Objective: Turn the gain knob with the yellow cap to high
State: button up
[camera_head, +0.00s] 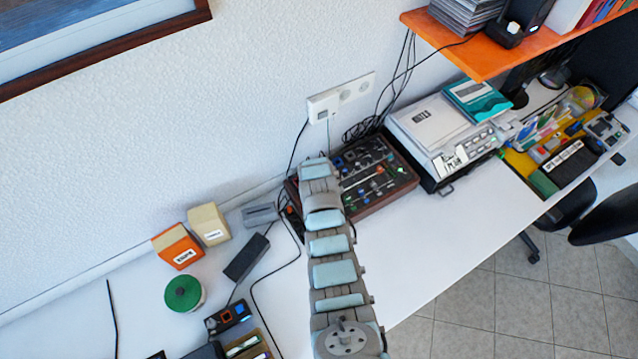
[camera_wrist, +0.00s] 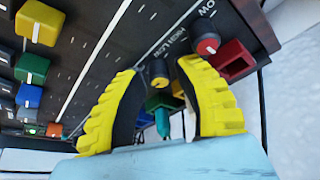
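The dark control panel (camera_head: 402,180) with a reddish-brown edge lies on the desk against the wall in the head view. My arm covers its left part, and my gripper is hidden there. In the wrist view, a small dark knob with a yellow cap (camera_wrist: 158,72) stands on the panel between the tips of my gripper (camera_wrist: 157,69). The yellow ridged fingers are apart, with a gap visible on each side of the knob. White HIGH and LOW lettering is printed beside it. The direction of its pointer is too small to tell.
A red-capped knob (camera_wrist: 207,43) is close beside the right fingertip. Yellow (camera_wrist: 40,22), blue (camera_wrist: 32,67) and green slider caps stand to the left. A printer-like machine (camera_head: 447,135) is right of the panel; a black box (camera_head: 246,258) and cables lie left.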

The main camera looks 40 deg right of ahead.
jog(key=v, duration=1.1)
jog(key=shift+a+r, duration=0.2)
jog(key=shift+r, duration=0.15)
jog(key=shift+s, duration=0.15)
dwell(0.5)
